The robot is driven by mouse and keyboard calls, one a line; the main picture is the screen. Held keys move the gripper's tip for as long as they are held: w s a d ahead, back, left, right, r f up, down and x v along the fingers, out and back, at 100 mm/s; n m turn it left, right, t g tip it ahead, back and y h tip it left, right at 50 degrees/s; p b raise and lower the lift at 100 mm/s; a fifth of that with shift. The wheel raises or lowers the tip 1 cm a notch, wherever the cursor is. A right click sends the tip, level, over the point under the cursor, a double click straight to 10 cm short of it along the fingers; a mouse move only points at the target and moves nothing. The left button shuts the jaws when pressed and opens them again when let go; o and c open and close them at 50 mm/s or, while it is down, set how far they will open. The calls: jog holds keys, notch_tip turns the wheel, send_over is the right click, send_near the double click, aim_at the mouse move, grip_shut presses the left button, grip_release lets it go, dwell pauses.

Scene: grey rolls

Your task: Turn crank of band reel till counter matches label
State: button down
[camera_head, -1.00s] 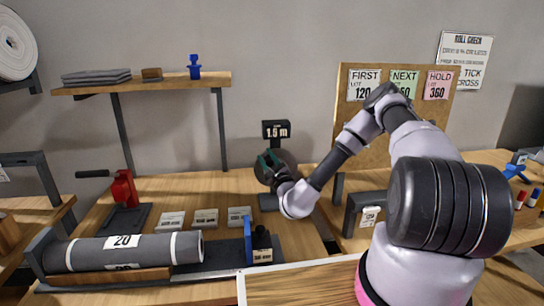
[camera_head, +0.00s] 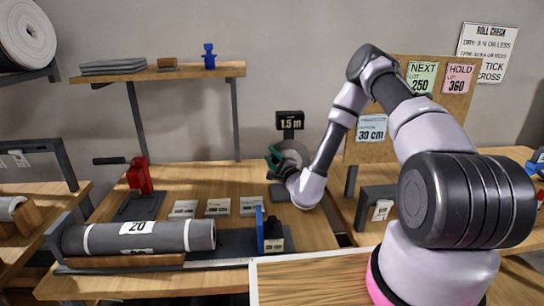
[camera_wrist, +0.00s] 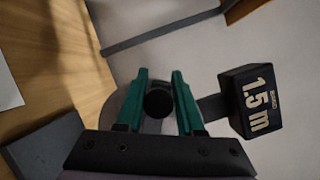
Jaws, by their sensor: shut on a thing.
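The band reel (camera_head: 298,151) is a grey disc on a dark stand at the back of the workbench. Above it a black counter box (camera_head: 290,121) reads "1.5 m"; the same box (camera_wrist: 254,100) reads "1.5 m" in the wrist view. My gripper (camera_head: 274,158) is at the left side of the reel. In the wrist view its green fingers (camera_wrist: 160,74) are shut around the round black crank knob (camera_wrist: 158,103), with the disc behind. The fingers hide the rest of the crank. A card (camera_head: 371,128) on the pegboard reads "30 cm".
A grey roll (camera_head: 175,237) marked "20" lies in a cradle at the front left. A red tool (camera_head: 139,177), several small cards and a blue upright plate (camera_head: 260,229) stand on the bench. A shelf (camera_head: 190,73) hangs above. My arm covers part of the pegboard (camera_head: 400,75).

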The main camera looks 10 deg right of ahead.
jog(key=shift+s+f, duration=0.1)
jog(key=c, duration=0.6)
grip_release()
jog(key=v, duration=1)
jog(key=shift+s+d, duration=0.2)
jog(key=shift+s, duration=0.15)
